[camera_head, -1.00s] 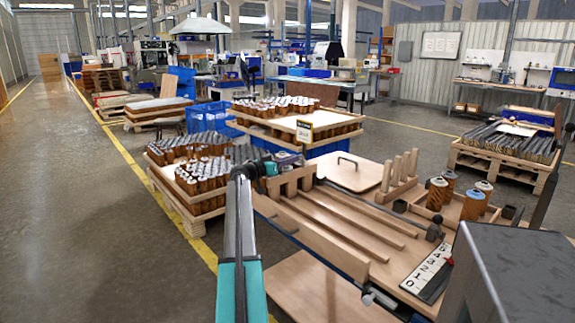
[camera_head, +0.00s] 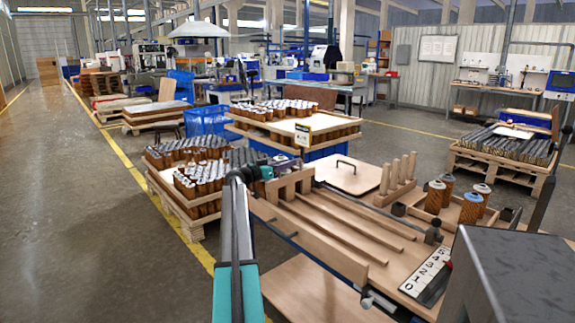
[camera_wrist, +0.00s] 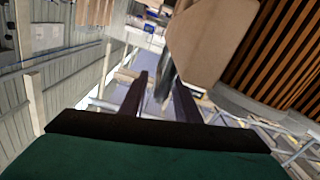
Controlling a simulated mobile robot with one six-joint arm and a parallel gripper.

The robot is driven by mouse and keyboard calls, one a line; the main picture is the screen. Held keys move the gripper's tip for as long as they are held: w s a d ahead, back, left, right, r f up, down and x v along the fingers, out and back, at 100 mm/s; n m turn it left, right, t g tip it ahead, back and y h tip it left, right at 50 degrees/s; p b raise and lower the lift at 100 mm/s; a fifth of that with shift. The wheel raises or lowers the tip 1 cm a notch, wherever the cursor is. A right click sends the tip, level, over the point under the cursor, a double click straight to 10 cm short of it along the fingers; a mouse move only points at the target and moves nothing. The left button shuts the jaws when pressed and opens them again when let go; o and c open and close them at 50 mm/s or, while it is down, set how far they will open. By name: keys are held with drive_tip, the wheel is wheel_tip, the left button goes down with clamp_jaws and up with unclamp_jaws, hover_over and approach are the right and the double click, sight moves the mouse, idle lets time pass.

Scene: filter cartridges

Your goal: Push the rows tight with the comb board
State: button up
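Filter cartridges with pale tops and brown sides stand in rows on a pallet (camera_head: 183,212) left of my arm in the head view. More stand on a second pallet (camera_head: 262,137) behind. My gripper (camera_head: 286,163) is at the far end of my arm, above a notched wooden block (camera_head: 291,184). I cannot tell whether this block is the comb board. In the wrist view the two dark fingers (camera_wrist: 163,90) stand apart, with a visible gap and nothing clearly held. A tan board (camera_wrist: 207,45) shows beyond the right finger; whether it touches is unclear.
A wooden bench with long rails (camera_head: 345,222) and a number strip (camera_head: 426,276) lies right of my arm. Wooden pegs (camera_head: 398,172) and several loose cartridges (camera_head: 471,208) stand on its right side. Open floor (camera_head: 95,220) lies left of the pallets.

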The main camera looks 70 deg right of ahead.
drive_tip(key=v, duration=1.2)
drive_tip(key=shift+w+a, duration=0.2)
drive_tip(key=shift+a, duration=0.1)
